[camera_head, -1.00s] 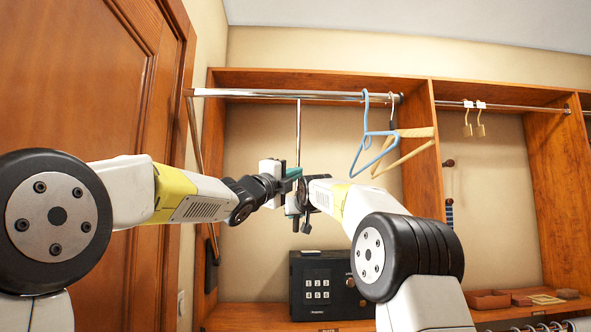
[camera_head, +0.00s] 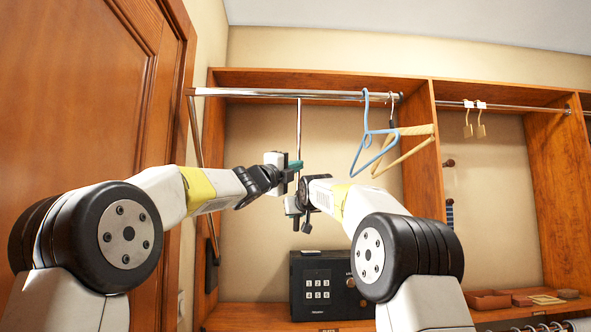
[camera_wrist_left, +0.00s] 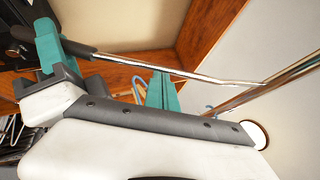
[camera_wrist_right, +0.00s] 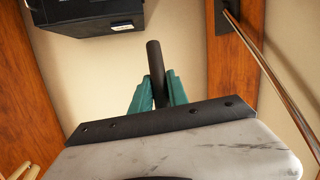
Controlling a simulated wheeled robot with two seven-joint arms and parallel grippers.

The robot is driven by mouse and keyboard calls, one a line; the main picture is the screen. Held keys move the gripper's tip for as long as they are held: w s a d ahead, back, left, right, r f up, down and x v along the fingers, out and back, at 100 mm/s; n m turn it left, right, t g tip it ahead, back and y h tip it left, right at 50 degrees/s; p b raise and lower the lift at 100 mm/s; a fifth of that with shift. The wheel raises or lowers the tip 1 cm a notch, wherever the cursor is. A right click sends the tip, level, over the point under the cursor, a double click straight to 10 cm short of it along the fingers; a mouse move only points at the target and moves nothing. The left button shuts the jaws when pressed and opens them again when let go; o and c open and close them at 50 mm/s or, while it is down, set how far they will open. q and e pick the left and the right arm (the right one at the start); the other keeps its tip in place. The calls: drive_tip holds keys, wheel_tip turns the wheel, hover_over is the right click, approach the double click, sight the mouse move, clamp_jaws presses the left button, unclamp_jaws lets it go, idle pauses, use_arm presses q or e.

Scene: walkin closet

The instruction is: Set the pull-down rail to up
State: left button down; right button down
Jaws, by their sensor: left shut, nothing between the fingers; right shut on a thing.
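The pull-down rail (camera_head: 250,93) is a chrome bar running level high across the left closet bay. A thin chrome rod (camera_head: 298,125) hangs from it, with a dark handle at its lower end. My right gripper (camera_head: 297,205) is shut on the dark handle, which shows between its teal fingers in the right wrist view (camera_wrist_right: 153,55). My left gripper (camera_head: 294,165) is shut and empty, just above the right one by the rod; I cannot tell if it touches. Its teal fingers (camera_wrist_left: 160,92) also show in the left wrist view.
A blue hanger (camera_head: 366,135) and a wooden hanger (camera_head: 412,150) hang at the rail's right end. A black safe (camera_head: 325,285) stands on the shelf below. A wooden upright (camera_head: 425,160) bounds the bay on the right, a wooden door (camera_head: 80,90) stands left.

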drive_tip(key=shift+a+f, duration=0.15)
drive_tip(key=shift+f, duration=0.35)
use_arm(q)
drive_tip(key=shift+w+r, duration=0.9)
drive_tip(key=shift+r, duration=0.1)
use_arm(e)
drive_tip(key=c, duration=1.4)
unclamp_jaws()
drive_tip(key=shift+a, duration=0.1)
drive_tip(key=shift+o, duration=0.5)
drive_tip(key=shift+r, duration=0.2)
